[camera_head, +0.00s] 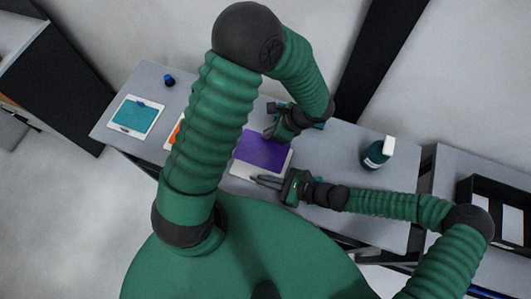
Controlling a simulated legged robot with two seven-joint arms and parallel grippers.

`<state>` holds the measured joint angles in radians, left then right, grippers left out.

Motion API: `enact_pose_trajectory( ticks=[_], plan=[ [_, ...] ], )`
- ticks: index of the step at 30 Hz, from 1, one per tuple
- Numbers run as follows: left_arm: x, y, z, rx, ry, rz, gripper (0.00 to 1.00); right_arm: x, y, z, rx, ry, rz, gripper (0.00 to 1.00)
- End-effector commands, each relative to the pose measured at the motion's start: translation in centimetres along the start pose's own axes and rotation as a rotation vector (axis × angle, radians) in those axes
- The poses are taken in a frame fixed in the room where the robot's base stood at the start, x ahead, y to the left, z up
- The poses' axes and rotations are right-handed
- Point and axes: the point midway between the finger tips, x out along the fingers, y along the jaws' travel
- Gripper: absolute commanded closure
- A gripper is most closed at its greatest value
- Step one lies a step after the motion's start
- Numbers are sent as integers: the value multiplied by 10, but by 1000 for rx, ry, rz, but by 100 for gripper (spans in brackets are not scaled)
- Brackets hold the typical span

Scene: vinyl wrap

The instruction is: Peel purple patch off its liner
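The purple patch (262,151) lies on its white liner (247,173) in the middle of the table, and the pale liner shows along its lower edge. My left gripper (268,120) is above the patch's upper edge, with its fingers spread apart. I cannot tell whether it touches the patch. My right gripper (256,182) points left over the liner's lower right part, just below the patch. Its two dark fingers show a slim gap with nothing seen between them. My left arm covers the area just left of the patch.
A teal patch on a white liner (153,121) lies at the table's left. An orange patch (176,134) is mostly hidden behind my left arm. A small dark blue object (169,80) is at the back left. A teal bottle with a white top (376,155) stands right; a black bin (509,218) is further right.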

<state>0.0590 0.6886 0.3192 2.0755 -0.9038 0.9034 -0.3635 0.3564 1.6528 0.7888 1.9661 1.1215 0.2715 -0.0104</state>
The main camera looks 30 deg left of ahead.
Motion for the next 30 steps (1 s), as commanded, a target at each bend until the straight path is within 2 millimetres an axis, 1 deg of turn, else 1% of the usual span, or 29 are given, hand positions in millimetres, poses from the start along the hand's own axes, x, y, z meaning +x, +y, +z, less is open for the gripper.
enact_pose_trajectory(
  ticks=[5, 6, 9, 11, 12, 25, 28, 30],
  plan=[
    [0, 0, 0, 0, 0, 1, 100, 0, 0, 0, 0, 0, 0, 100],
    [0, 0, 0, 0, 0, 0, 100, 0, 0, 0, 0, 0, 0, 94],
    [0, 0, 0, 0, 0, 0, 100, 0, 0, 0, 0, 0, 0, 81],
    [0, 0, 0, 0, 0, 0, 100, 0, 0, 0, 0, 0, 0, 73],
    [0, 0, 0, 0, 0, 0, 100, 0, 0, 0, 0, 0, 0, 71],
    [0, 0, 0, 0, 0, 0, 100, -1, 0, 0, 0, 0, 0, 71],
    [3, 0, -2, 0, 0, 0, 100, -10, -2, -1, -2, 1, -2, 71],
    [6, 0, -3, 0, 0, 0, 100, -24, -2, -3, -4, 4, -3, 71]
  ],
)
